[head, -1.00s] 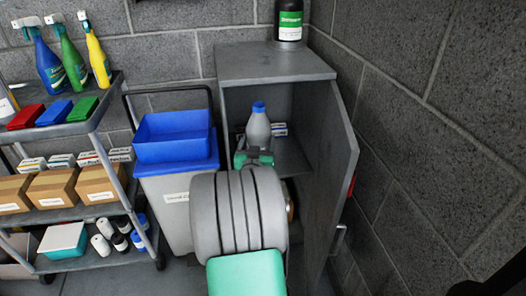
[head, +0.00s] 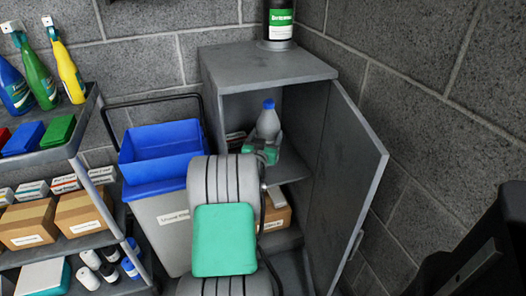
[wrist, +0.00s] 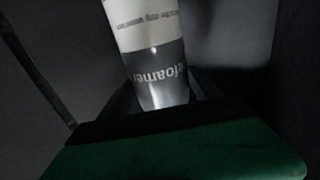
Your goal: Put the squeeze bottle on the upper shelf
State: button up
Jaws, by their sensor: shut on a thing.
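The squeeze bottle (head: 268,124) is pale grey with a blue cap. It stands nearly upright, slightly tilted, inside the open grey cabinet, over the upper shelf (head: 291,171). My gripper (head: 264,148) is shut on its lower part, inside the cabinet opening. In the wrist view the bottle (wrist: 155,70) shows white and dark label bands between the fingers. Its base is hidden, so I cannot tell whether it touches the shelf.
The cabinet door (head: 347,185) stands open at right. A small box (head: 236,141) is on the shelf at left. A cardboard box (head: 275,213) sits below. A black bottle (head: 278,22) stands on top. A blue-topped bin (head: 162,160) and a loaded cart (head: 70,150) are at left.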

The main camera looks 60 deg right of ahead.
jog(key=shift+w+f+b, duration=0.1)
jog(key=shift+f+b, duration=0.5)
jog(key=shift+f, duration=1.9)
jog(key=o, duration=2.1)
jog(key=shift+c, duration=0.2)
jog(key=shift+r, duration=0.25)
jog(key=v, duration=1.2)
jog(key=shift+f, duration=0.1)
